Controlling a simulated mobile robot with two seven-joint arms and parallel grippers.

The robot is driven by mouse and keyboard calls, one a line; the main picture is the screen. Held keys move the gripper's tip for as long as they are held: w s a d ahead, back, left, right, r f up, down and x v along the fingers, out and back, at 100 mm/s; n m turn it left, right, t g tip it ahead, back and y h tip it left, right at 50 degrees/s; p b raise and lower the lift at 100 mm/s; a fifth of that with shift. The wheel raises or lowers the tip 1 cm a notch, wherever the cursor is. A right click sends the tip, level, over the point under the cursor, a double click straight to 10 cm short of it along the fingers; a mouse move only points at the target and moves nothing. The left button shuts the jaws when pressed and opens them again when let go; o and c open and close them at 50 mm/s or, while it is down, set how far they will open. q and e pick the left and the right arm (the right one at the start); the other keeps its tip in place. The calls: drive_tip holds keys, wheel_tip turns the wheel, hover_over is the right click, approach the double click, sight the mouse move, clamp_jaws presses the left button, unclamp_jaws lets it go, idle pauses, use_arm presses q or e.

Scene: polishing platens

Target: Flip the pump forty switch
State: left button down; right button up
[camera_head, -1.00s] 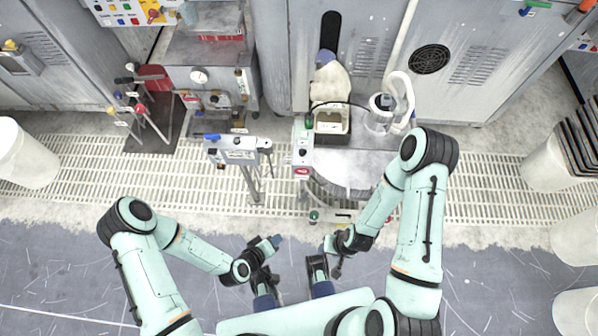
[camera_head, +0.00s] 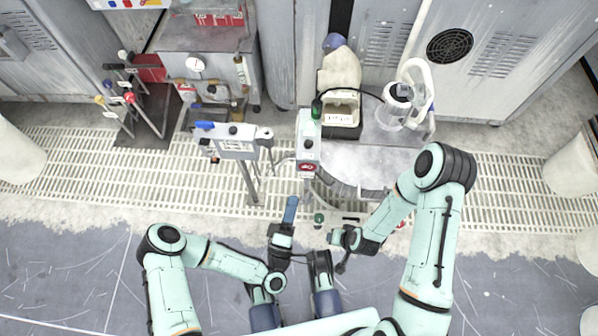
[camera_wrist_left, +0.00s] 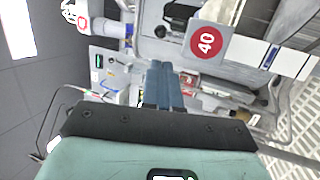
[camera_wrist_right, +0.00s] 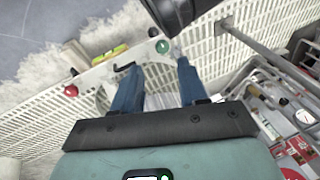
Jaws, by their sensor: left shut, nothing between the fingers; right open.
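A light grey control box with a red label (camera_head: 307,167) stands at the left side of the round platen (camera_head: 352,165) in the head view. In the left wrist view a round red plate marked 40 (camera_wrist_left: 207,41) is on its face, with a black switch-like part (camera_wrist_left: 178,16) beside it. My left gripper (camera_head: 291,205) is shut and empty, just below the box in the head view, with its fingers (camera_wrist_left: 163,68) apart from the plate. My right gripper (camera_head: 333,238) is low beside the platen's front edge. Its fingers (camera_wrist_right: 158,82) are open and empty.
A second grey box on a post (camera_head: 237,145) stands to the left. A clear jug (camera_head: 396,108) and a cream container (camera_head: 340,108) are behind the platen. A rack with coloured knobs (camera_head: 130,90) is further left.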

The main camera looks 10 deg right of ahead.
sight(309, 145)
use_arm(q)
drive_tip(key=b+x, duration=0.2)
drive_tip(key=x, duration=1.1)
drive_tip(key=shift+w+r, duration=0.15)
drive_tip(key=shift+w, duration=0.1)
use_arm(e)
drive_tip(key=shift+g, duration=0.7)
drive_tip(key=s+f, duration=0.3)
drive_tip(key=shift+s+d+f, duration=0.3)
drive_tip(key=shift+s, duration=0.05)
